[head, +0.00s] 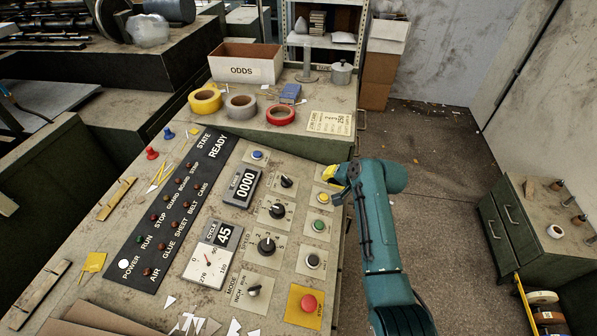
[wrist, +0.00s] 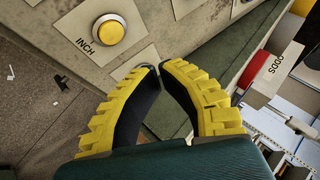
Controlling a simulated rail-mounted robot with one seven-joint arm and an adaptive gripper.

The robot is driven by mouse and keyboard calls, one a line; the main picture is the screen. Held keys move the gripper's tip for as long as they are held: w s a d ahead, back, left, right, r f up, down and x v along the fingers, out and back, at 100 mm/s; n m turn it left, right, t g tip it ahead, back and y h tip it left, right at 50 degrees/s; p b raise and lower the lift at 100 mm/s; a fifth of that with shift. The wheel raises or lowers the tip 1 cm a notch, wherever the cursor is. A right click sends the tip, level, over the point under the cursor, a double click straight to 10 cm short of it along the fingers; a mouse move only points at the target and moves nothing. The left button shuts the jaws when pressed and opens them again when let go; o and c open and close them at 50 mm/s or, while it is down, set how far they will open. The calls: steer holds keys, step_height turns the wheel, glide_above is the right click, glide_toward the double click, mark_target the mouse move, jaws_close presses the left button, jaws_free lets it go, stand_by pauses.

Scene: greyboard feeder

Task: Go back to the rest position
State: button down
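My gripper (head: 331,174) hangs over the far right edge of the sloped control panel (head: 214,250) in the head view. In the wrist view its two yellow, black-padded fingers (wrist: 160,68) converge until their tips nearly meet. It looks shut, with nothing seen between the tips. A round yellow button marked INCH (wrist: 109,30) lies to the upper left of the fingertips in the wrist view, apart from them. My teal arm runs down along the right side of the panel in the head view.
A green cabinet (head: 540,225) stands right. Open floor (head: 440,150) lies between.

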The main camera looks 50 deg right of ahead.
steer(key=w+a+r+n+t, duration=0.3)
steer(key=w+a+r+n, duration=0.2)
steer(key=w+a+r, duration=0.6)
steer(key=a+r+n+t, duration=0.4)
steer(key=a+r+n, duration=0.1)
steer(key=a+r, duration=1.05)
steer(key=s+a+r+n+t+y, duration=0.1)
steer(key=s+a+r+n+t, duration=0.2)
steer(key=s+a+r, duration=0.5)
steer(key=s+a+r+n+t+y, duration=0.1)
steer(key=s+a+r+n+t, duration=0.3)
steer(key=a, duration=0.7)
step_height(320, 180, up, 38)
steer(key=d+m+p, duration=0.1)
steer(key=p, duration=3.6)
steer(key=shift+s+r+m+g+p, duration=0.25)
steer(key=shift+s+m+g+p, duration=0.1)
steer(key=shift+s+m+g, duration=0.05)
steer(key=shift+f, duration=0.1)
